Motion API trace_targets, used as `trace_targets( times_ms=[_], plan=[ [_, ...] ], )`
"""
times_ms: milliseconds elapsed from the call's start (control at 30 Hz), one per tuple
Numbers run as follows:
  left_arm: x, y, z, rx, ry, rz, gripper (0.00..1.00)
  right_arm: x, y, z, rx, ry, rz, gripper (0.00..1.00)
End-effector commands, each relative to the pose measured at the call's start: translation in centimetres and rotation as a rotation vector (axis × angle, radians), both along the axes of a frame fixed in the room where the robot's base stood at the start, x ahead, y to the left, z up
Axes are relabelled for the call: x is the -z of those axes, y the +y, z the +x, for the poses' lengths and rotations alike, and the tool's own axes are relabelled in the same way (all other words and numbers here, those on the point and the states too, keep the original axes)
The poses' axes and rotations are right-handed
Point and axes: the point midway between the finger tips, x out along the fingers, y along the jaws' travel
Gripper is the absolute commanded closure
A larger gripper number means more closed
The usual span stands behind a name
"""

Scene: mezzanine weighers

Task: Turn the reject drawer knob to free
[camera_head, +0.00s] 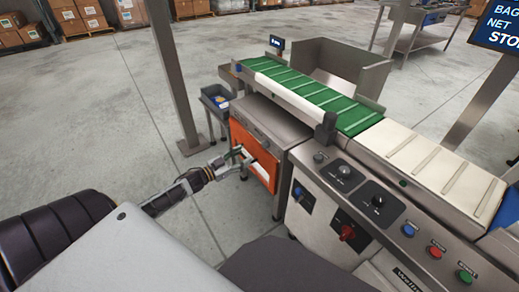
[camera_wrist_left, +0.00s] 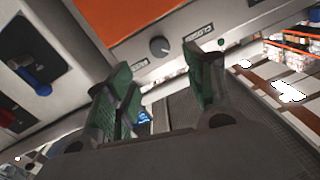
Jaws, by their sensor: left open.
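The reject drawer has an orange front (camera_head: 252,152) on the steel cabinet under the belt. In the left wrist view, its orange panel (camera_wrist_left: 120,14) borders a grey strip. A small dark round knob (camera_wrist_left: 159,46) sits on that strip between two small labels, too small to read. In the head view I cannot make out the knob. My left gripper (camera_head: 238,156) is in front of the orange drawer. In the left wrist view, its green-padded fingers (camera_wrist_left: 165,82) are spread, with the knob beyond the gap between them, apparently untouched. My right gripper is not in view.
A control panel with a blue switch (camera_head: 299,192), a red switch (camera_head: 347,232) and several buttons stands right of the drawer. A green conveyor belt (camera_head: 310,90) runs above. A grey post (camera_head: 175,75) and a small bin (camera_head: 216,98) stand behind. Floor at left is clear.

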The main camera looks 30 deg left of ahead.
Motion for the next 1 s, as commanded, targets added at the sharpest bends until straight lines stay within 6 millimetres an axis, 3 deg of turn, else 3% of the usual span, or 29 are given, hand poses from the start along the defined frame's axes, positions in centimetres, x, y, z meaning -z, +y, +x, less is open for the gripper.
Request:
trace_targets(
  times_ms=[267,1000],
  plan=[
    [0.0,-0.8,2.2,-0.001,-0.002,0.000,0.47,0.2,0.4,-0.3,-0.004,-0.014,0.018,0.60],
    [0.0,-2.6,7.4,-0.001,-0.003,0.001,0.47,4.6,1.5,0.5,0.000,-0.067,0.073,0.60]
  ],
)
